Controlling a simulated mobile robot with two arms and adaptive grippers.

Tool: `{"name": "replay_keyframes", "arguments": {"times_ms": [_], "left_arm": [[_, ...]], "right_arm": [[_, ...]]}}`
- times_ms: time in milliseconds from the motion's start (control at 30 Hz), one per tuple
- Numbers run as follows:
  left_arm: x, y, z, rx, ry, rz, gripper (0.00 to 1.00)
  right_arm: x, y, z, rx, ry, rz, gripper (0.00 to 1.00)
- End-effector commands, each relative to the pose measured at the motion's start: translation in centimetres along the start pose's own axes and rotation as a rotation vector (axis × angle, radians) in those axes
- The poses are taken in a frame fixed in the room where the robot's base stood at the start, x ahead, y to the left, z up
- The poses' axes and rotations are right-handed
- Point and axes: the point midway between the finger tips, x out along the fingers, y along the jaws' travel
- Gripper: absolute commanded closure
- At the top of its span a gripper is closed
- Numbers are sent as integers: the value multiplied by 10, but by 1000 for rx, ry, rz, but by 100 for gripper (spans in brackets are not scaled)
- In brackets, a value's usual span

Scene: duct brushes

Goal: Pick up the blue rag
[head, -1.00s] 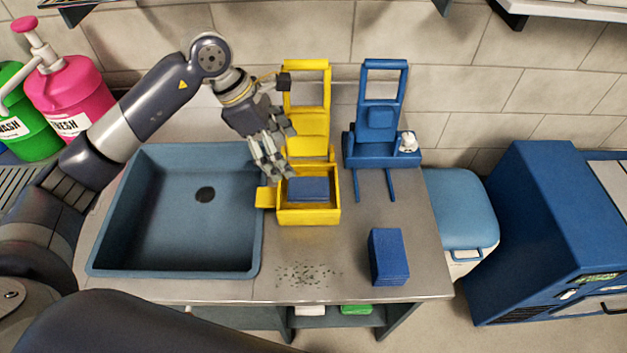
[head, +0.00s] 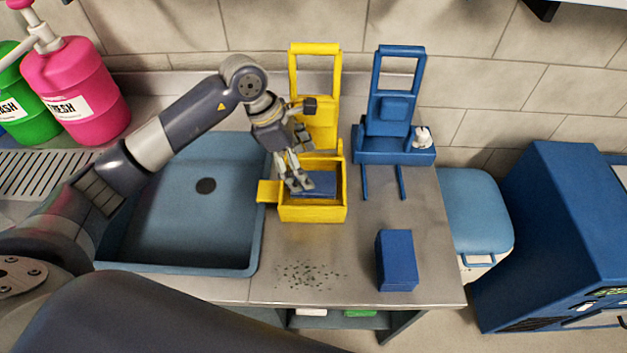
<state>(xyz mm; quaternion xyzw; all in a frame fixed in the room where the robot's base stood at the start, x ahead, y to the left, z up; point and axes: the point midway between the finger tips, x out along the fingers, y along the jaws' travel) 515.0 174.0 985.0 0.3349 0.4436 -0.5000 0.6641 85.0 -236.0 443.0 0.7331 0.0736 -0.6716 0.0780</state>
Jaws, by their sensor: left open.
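A flat blue piece (head: 322,184), which looks like the folded blue rag, lies inside the yellow box (head: 313,213) on the counter. My left gripper (head: 298,185) is open and points down into the box, over the left part of the blue piece and hiding some of it. I cannot tell whether the fingertips touch it. A second blue block (head: 396,262), perhaps a stack of cloths, sits on the counter at the front right. My right gripper is out of view.
A blue-grey sink (head: 170,235) lies left of the box. The yellow frame (head: 320,105) rises behind it, and a blue forked stand (head: 393,145) is to the right. Dark specks (head: 300,275) lie on the front counter. Pink (head: 80,95) and green (head: 30,115) bottles stand at left.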

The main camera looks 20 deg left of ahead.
Motion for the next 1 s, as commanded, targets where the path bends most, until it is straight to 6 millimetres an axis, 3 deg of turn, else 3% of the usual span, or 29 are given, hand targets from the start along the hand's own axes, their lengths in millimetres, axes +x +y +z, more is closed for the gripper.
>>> {"name": "replay_keyframes", "arguments": {"times_ms": [200,400,1000], "left_arm": [[27,-5,2,-3,-1,-7,20],[48,-4,1,-1,-1,-2,20],[52,-3,-1,0,0,0,20]], "right_arm": [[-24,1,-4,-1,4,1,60],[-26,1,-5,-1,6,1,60],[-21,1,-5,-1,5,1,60]]}}
